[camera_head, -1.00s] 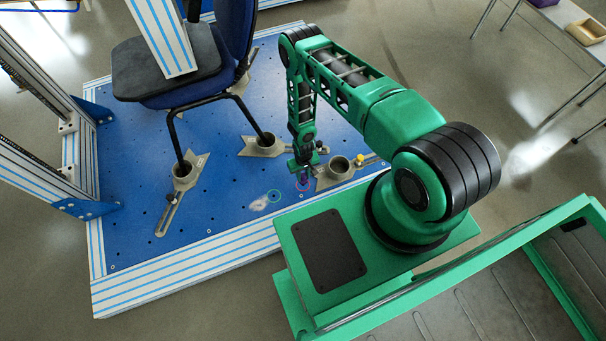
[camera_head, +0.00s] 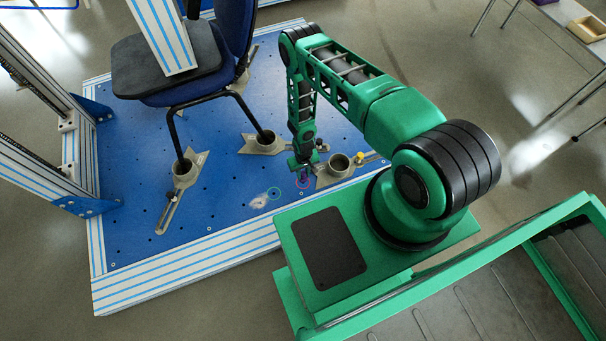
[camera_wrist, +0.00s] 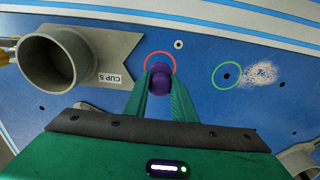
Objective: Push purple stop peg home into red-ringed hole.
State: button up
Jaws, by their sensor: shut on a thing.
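The purple stop peg (camera_wrist: 160,80) is between the two fingers of my gripper (camera_wrist: 161,92), which is shut on it. In the wrist view the peg's round head overlaps the lower part of the red ring (camera_wrist: 147,60). The hole inside the ring is not visible, and I cannot tell how deep the peg sits. In the head view my gripper (camera_head: 303,174) is low over the blue plate (camera_head: 225,215), and the red ring and purple peg show small beneath it.
A cup marked CUP 5 (camera_wrist: 60,58) stands left of the ring, close to my fingers. A green-ringed hole (camera_wrist: 227,76) and a pale worn patch (camera_wrist: 262,74) lie to the right. The office chair (camera_head: 190,70) stands farther back on the plate.

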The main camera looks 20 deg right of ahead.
aim_at(303, 177)
jog(key=shift+f, duration=2)
dwell(0.6)
jog(key=o, duration=1.1)
notch_tip(303, 177, up, 11)
jog(key=shift+f, duration=0.15)
